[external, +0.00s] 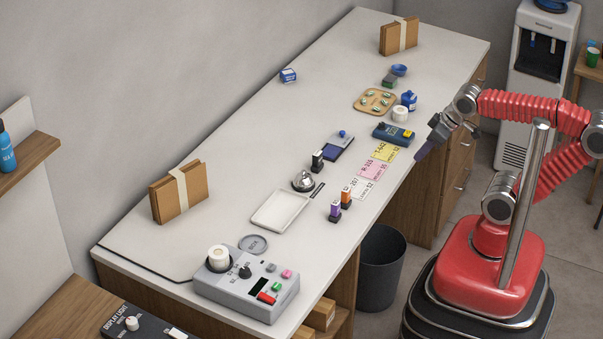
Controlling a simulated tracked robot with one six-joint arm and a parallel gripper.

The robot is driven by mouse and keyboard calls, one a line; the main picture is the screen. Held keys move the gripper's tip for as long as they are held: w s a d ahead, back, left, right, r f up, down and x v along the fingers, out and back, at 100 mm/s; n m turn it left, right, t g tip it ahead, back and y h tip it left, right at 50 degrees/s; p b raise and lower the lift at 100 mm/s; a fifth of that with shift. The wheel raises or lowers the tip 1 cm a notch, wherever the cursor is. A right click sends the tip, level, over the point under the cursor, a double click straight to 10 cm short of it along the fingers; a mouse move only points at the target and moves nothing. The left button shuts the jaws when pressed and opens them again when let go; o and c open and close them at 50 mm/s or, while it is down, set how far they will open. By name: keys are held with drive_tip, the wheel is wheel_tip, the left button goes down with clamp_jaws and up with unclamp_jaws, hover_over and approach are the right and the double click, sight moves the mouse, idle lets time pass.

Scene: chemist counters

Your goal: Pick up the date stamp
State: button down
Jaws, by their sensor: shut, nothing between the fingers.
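Several small stamp-like items stand on the white counter (225,215). One is a dark upright block (317,163) beside the bell, one has an orange body (346,196) and one a purple body (335,210). I cannot tell which of them is the date stamp; any lettering is too small to read. A dark blue pad (336,148) with a blue knob lies behind the dark block. My gripper (420,154) is shut and empty, pointing down near the counter's right edge, well to the right of all the stamps.
Near my gripper are a blue handheld device (393,134) and yellow, pink and white cards (368,169). A bell (303,181), white tray (281,210) and grey control box (246,287) stand further left. A black bin (381,265) is on the floor.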

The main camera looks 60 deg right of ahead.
drive_tip(key=c, duration=2.5)
unclamp_jaws()
drive_tip(key=o, duration=1.2)
drive_tip(key=t, duration=0.7)
approach(320, 156)
drive_tip(key=shift+w+a+f+t, duration=0.1)
drive_tip(key=shift+w+f+t, duration=0.4)
drive_tip(key=shift+w+f, duration=0.05)
drive_tip(key=shift+x, duration=4.3)
drive_tip(key=shift+f, duration=0.1)
